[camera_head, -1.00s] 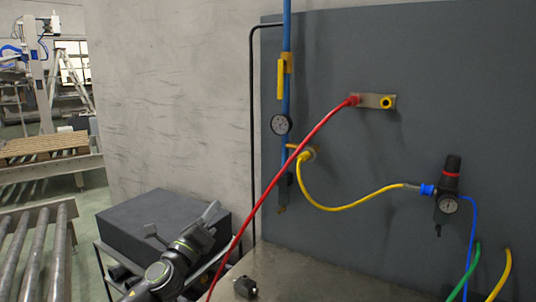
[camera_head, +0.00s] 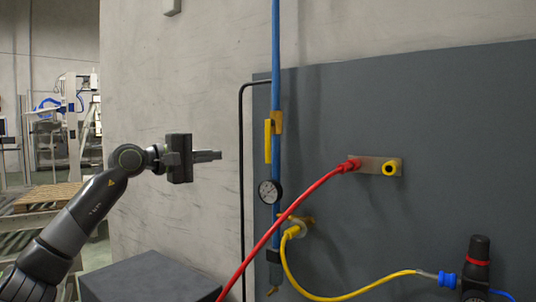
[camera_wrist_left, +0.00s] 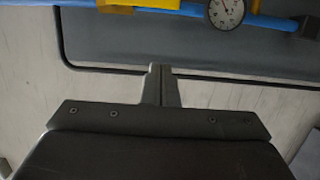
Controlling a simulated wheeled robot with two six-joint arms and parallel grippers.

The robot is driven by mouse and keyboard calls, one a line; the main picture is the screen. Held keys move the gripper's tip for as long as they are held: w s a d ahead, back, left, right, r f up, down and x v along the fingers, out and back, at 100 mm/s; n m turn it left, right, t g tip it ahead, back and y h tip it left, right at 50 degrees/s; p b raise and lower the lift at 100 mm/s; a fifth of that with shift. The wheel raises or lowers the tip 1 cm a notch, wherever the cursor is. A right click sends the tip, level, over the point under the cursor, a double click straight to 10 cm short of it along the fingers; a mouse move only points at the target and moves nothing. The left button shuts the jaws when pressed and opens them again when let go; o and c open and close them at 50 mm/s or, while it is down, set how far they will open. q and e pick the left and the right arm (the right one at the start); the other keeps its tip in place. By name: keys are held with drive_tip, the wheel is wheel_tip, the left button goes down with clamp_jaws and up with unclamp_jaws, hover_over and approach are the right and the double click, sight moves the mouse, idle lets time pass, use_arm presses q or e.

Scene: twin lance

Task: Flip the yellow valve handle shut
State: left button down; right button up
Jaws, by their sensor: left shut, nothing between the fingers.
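The yellow valve handle (camera_head: 268,141) hangs upright along the blue pipe (camera_head: 276,60), next to a yellow valve body (camera_head: 278,122). A yellow part of the valve also shows at the top edge of the left wrist view (camera_wrist_left: 150,3). My left gripper (camera_head: 218,155) is shut and empty, pointing right. In the head view it is to the left of the handle and a little lower, with a gap between them. In the left wrist view its closed fingers (camera_wrist_left: 160,70) point toward the pipe. My right gripper is not in view.
A round gauge (camera_head: 270,191) sits on the pipe below the valve. A black conduit (camera_head: 242,150) runs up the wall between gripper and pipe. A red hose (camera_head: 300,205) and a yellow hose (camera_head: 340,296) cross the grey panel (camera_head: 430,120). A dark box (camera_head: 150,282) stands below.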

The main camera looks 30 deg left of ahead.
sight(270, 141)
use_arm(q)
drive_tip(key=w+d+p, duration=0.6)
drive_tip(key=w+p, duration=0.2)
drive_tip(key=shift+w+d+r+p, duration=0.15)
drive_tip(key=shift+d+p, duration=0.2)
drive_tip(key=shift+d, duration=0.05)
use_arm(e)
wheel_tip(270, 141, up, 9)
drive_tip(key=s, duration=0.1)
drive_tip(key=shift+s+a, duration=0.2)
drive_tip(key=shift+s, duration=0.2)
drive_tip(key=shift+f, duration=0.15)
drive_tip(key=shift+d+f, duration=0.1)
